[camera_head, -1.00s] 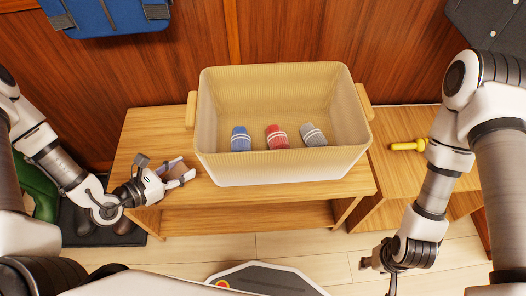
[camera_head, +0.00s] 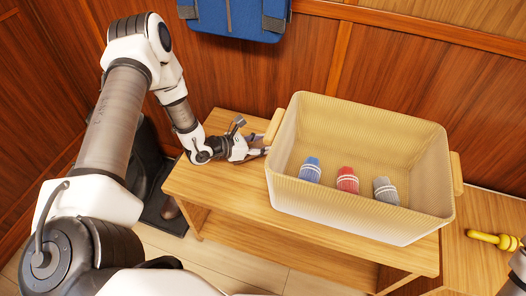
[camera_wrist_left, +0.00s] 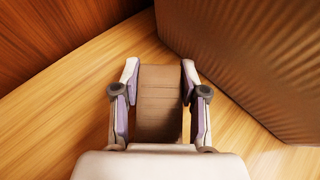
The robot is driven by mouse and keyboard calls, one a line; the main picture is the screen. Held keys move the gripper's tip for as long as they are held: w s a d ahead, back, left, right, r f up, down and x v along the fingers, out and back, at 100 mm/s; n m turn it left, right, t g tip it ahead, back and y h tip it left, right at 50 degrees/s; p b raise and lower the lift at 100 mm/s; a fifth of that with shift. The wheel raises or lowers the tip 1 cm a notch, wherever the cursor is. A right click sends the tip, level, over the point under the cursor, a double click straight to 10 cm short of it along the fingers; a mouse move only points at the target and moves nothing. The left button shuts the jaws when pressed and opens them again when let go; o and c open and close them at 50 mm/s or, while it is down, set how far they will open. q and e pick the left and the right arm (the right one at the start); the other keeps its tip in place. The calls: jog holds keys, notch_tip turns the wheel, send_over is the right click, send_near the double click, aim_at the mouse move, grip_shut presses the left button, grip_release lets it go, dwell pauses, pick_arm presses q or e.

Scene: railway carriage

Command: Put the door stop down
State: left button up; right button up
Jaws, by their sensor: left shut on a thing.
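The door stop (camera_wrist_left: 159,95) is a brown wedge with a ridged face, seen in the left wrist view between the two fingers of my left gripper (camera_wrist_left: 160,72). The fingers are shut on its sides. In the head view my left gripper (camera_head: 262,146) is low over the left end of the wooden bench (camera_head: 225,195), just left of the basket. There the door stop is mostly hidden by the gripper. I cannot tell whether it touches the bench top.
A large cream ribbed basket (camera_head: 350,212) stands on the bench, holding a blue, a red and a grey rolled knit item. Its wall (camera_wrist_left: 245,70) is close on the right in the wrist view. A yellow tool (camera_head: 492,239) lies at the right. A blue bag (camera_head: 235,15) hangs above.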

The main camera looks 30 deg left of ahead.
pick_arm(q)
notch_tip(320, 180, down, 3)
jog(key=shift+f, duration=0.1)
jog(key=shift+s+r, duration=0.1)
jog(key=shift+r, duration=0.1)
jog(key=shift+f+b, duration=0.1)
jog(key=shift+b, duration=0.2)
jog(key=o, duration=1.2)
jog(key=shift+c, duration=0.2)
